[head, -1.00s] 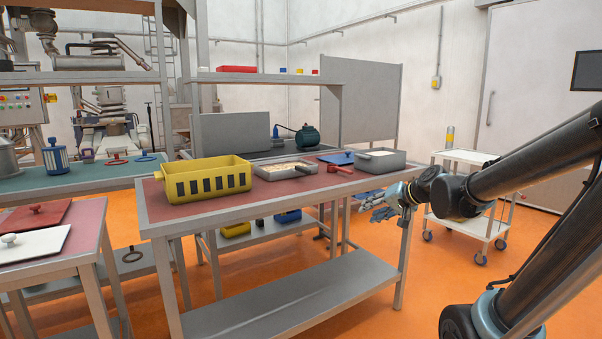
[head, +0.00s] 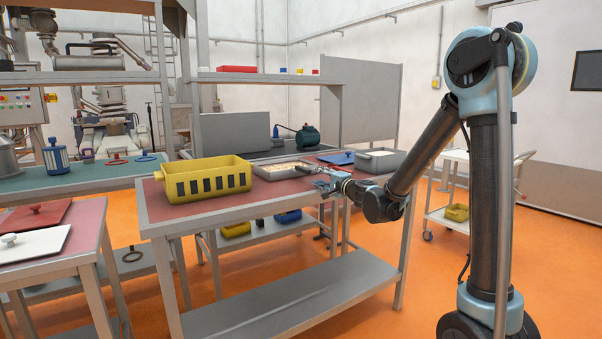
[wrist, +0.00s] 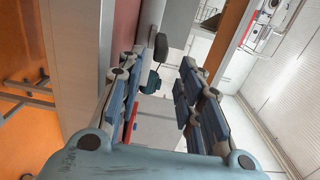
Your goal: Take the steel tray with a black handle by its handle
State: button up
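A grey steel tray (head: 385,162) with pale contents stands at the right end of the red-topped table, behind my forearm. No handle on it is visible in the head view. My gripper (head: 325,183) is at the table's front edge, left of and nearer than the tray. In the wrist view its fingers (wrist: 165,80) are spread, with no object visibly held between them.
A second shallow tray (head: 283,172) lies left of the gripper; a red piece (wrist: 131,122) shows beside the left finger. A yellow slotted crate (head: 205,182) stands farther left. A blue flat item (head: 338,158) lies behind. A green motor (head: 307,137) stands at the back.

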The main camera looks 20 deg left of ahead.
aim_at(301, 169)
jog(key=x, duration=1.4)
jog(key=shift+w, duration=0.1)
jog(key=c, duration=0.6)
grip_shut()
jog(key=shift+o, duration=0.4)
grip_release()
grip_shut()
